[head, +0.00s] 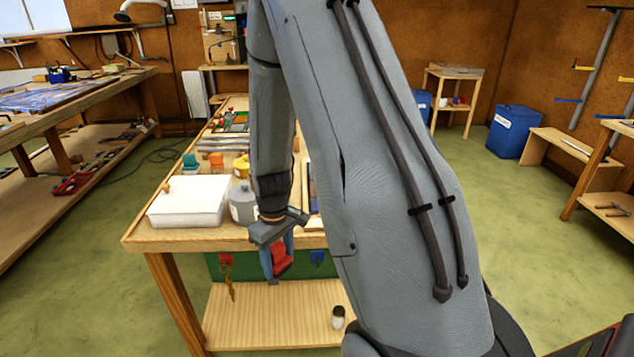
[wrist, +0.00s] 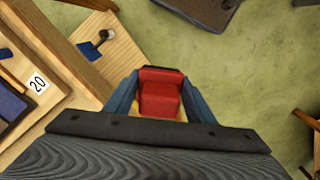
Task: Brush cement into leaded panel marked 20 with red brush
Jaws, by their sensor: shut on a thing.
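My gripper (head: 270,272) hangs in front of the workbench's front edge, its blue fingers pointing down. It is shut on the red brush (head: 281,260). In the wrist view, the red brush (wrist: 160,94) sits between the two blue fingers, with a little yellow showing below it; its bristles are mostly hidden. A white label marked 20 (wrist: 38,83) lies on the wooden surface at left in the wrist view, next to part of a dark blue panel (wrist: 11,104). In the head view, my arm hides most of that area.
On the workbench stand a white box (head: 188,203), a grey tub (head: 243,203) and a yellow pot (head: 241,166). A green board (head: 245,267) with hanging tools is below the benchtop edge. A lower shelf (head: 265,318) holds a small jar (head: 338,317).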

